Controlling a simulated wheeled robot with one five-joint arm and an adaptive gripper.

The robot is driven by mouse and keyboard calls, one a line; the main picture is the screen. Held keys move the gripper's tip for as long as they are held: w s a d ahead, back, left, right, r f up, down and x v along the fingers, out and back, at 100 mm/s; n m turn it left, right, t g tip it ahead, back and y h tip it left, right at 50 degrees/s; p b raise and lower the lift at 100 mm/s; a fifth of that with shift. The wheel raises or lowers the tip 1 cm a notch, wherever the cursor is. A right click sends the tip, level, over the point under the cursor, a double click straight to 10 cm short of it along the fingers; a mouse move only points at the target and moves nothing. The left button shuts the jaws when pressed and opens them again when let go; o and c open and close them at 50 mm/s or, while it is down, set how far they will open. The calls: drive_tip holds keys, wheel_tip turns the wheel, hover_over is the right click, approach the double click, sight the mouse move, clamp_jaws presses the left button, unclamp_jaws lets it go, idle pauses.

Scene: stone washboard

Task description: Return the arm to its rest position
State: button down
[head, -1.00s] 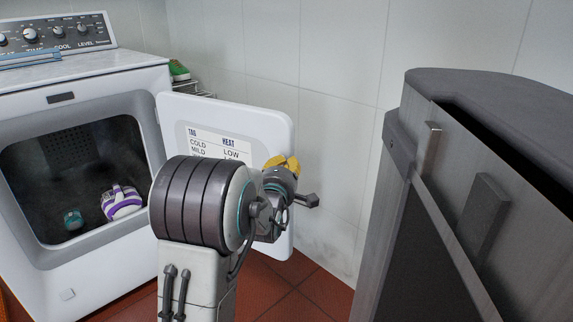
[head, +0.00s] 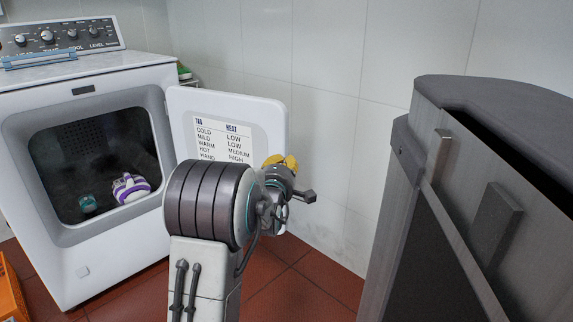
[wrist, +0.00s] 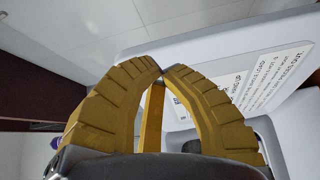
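My gripper (head: 281,162) shows as yellow fingers at the end of my folded arm, in front of the open white dryer door. In the wrist view the two ridged yellow fingers of my gripper (wrist: 163,72) curve together and their tips meet. Nothing is visible held between the tips. The arm is bent close to my body, with its wrist pointing to the right in the head view. The gripper's lower part is hidden behind the wrist in the head view.
A white dryer (head: 55,205) stands open at left, with a purple-and-white item (head: 130,188) and a teal item (head: 88,203) inside. Its door (head: 258,118) is swung out behind my arm. A grey cabinet (head: 450,230) stands close on the right. An orange crate (head: 10,292) is at lower left.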

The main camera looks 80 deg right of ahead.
drive_tip(key=shift+s+a, duration=0.15)
drive_tip(key=shift+a, duration=0.3)
